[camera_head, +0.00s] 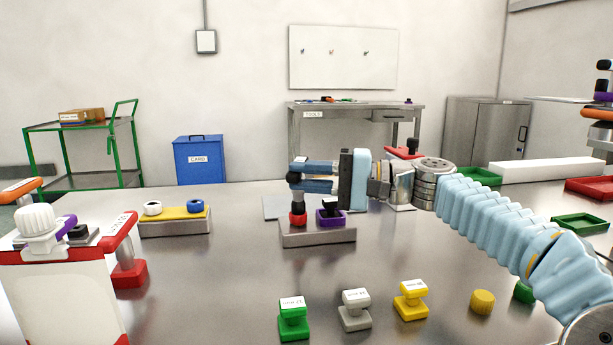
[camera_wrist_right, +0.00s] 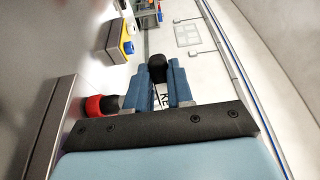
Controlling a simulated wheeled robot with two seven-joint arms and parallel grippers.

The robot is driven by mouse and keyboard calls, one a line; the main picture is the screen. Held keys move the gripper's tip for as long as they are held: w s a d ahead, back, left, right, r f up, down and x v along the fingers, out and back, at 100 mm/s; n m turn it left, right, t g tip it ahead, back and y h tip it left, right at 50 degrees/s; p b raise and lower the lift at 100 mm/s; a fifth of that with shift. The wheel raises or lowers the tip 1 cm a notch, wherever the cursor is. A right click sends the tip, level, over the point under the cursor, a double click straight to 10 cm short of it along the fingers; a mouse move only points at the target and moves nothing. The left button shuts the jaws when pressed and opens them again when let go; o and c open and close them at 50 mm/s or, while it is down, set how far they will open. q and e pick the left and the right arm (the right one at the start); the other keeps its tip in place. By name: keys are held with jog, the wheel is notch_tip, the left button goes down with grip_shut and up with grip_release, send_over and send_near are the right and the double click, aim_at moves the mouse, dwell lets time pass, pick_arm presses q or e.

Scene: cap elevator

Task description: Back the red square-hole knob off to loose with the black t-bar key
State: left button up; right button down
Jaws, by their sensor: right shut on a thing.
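The red square-hole knob (camera_head: 298,219) sits on the left of a grey block (camera_head: 318,238) in mid-table. It also shows at the left of the right wrist view (camera_wrist_right: 97,105). My right gripper (camera_head: 313,177) reaches in from the right above it, with blue fingers shut on the black t-bar key (camera_head: 297,205). The key also shows in the right wrist view (camera_wrist_right: 157,66), with a white label between the fingers (camera_wrist_right: 158,88). The key's lower end meets the knob's top; the fit in the hole is hidden. My left gripper is out of view.
A purple piece (camera_head: 331,218) stands right of the red knob on the block. A yellow-topped block (camera_head: 181,212) carries a white and a blue knob. Green (camera_head: 293,321), grey (camera_head: 355,312) and yellow (camera_head: 411,302) labelled pieces stand in front. Table between is clear.

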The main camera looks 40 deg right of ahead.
dwell(0.3)
notch_tip(320, 180, up, 6)
jog(key=p, duration=0.4)
jog(key=shift+p, duration=0.35)
